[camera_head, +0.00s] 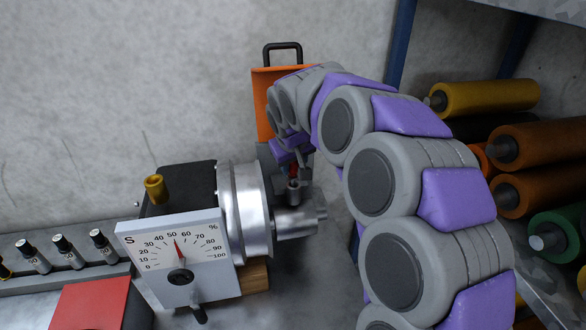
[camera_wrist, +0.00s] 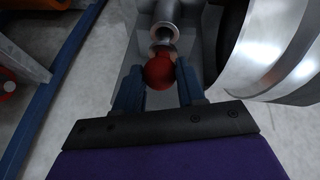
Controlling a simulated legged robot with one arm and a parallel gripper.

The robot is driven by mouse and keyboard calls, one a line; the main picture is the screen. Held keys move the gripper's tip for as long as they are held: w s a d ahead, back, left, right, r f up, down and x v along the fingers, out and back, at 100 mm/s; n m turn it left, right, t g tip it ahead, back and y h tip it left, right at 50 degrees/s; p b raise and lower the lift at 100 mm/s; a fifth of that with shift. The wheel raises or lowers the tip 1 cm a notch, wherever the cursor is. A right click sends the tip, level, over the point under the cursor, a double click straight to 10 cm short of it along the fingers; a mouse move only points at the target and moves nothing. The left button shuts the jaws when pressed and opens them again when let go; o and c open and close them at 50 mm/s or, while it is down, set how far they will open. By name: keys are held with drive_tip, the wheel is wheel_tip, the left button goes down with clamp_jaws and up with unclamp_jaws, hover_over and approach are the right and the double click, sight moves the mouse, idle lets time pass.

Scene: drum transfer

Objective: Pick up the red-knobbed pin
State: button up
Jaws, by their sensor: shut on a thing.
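The red knob of the pin (camera_wrist: 160,73) sits between the two fingers of my gripper (camera_wrist: 159,85) in the wrist view. The fingers are shut on the knob. The knob is next to a metal collar on a grey mount, and the rest of the pin is hidden, so I cannot tell how far it sits in the mount. In the head view a small part of the red knob (camera_head: 293,170) shows beneath my gripper (camera_head: 293,160), just above the shaft end of the silver drum (camera_head: 247,213).
A dial box (camera_head: 185,262) with a percent scale stands in front of the drum. An orange panel with a black handle (camera_head: 283,52) is behind my gripper. A rack of coloured rollers (camera_head: 490,97) is at the right. A row of small weights (camera_head: 68,251) is at the left.

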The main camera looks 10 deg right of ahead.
wheel_tip(320, 180, up, 4)
drive_tip(key=shift+r+p, duration=0.2)
drive_tip(key=shift+p, duration=0.3)
drive_tip(key=s+a+p, duration=0.2)
drive_tip(key=s+a, duration=0.2)
drive_tip(key=s, duration=1.3)
wheel_tip(320, 180, up, 7)
drive_tip(key=p, duration=0.4)
drive_tip(key=shift+s+r, duration=0.15)
drive_tip(key=shift+s, duration=0.1)
drive_tip(key=shift+a, duration=0.1)
